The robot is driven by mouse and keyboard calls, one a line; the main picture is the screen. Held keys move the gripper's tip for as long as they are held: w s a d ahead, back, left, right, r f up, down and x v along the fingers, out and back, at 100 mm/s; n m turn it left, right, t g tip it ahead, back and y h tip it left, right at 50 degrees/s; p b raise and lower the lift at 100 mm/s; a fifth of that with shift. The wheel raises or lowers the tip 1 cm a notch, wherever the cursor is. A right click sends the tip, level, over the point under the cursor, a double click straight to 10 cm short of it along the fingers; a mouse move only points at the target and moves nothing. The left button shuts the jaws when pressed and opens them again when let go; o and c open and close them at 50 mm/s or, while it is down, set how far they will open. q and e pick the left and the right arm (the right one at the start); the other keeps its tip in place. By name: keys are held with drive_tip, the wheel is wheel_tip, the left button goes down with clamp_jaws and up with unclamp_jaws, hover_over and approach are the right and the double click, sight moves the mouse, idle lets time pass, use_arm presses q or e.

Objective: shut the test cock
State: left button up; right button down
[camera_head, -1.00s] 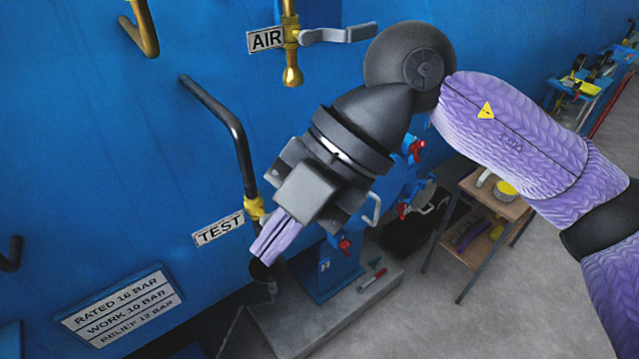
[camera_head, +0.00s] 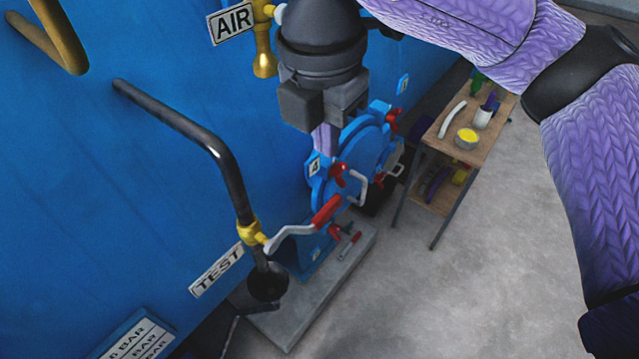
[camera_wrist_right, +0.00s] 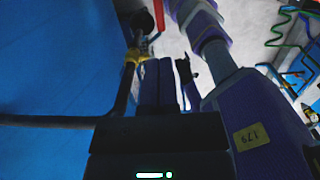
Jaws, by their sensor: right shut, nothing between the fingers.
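The test cock (camera_head: 250,233) is a brass valve on the black bent pipe (camera_head: 205,140), just above the TEST label (camera_head: 216,270). Its pale lever (camera_head: 292,234) sticks out sideways from the pipe, to the right and slightly up, and ends in a red grip (camera_head: 326,210). My right gripper (camera_head: 324,150) points down, shut and empty, above the red grip and apart from it in the picture. In the right wrist view the shut fingers (camera_wrist_right: 158,85) show beside the brass cock (camera_wrist_right: 133,56), with the red grip (camera_wrist_right: 158,15) beyond. My left gripper is not in view.
A black funnel (camera_head: 268,283) sits under the cock. A blue round door (camera_head: 365,150) with red-handled clamps stands behind my right gripper. The AIR label (camera_head: 231,22) and a brass fitting (camera_head: 264,52) are at the upper left.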

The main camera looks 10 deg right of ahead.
sight(328, 207)
drive_tip(key=f, duration=0.3)
drive_tip(key=f+p, duration=0.1)
drive_tip(key=f, duration=0.2)
drive_tip(key=f+p, duration=0.1)
drive_tip(key=f, duration=0.2)
drive_tip(key=shift+w+d+f, duration=0.25)
drive_tip(key=shift+d+f, duration=0.05)
drive_tip(key=shift+f, duration=0.1)
drive_tip(key=shift+w+f, duration=0.1)
drive_tip(key=shift+f, duration=0.45)
drive_tip(key=shift+f, duration=0.15)
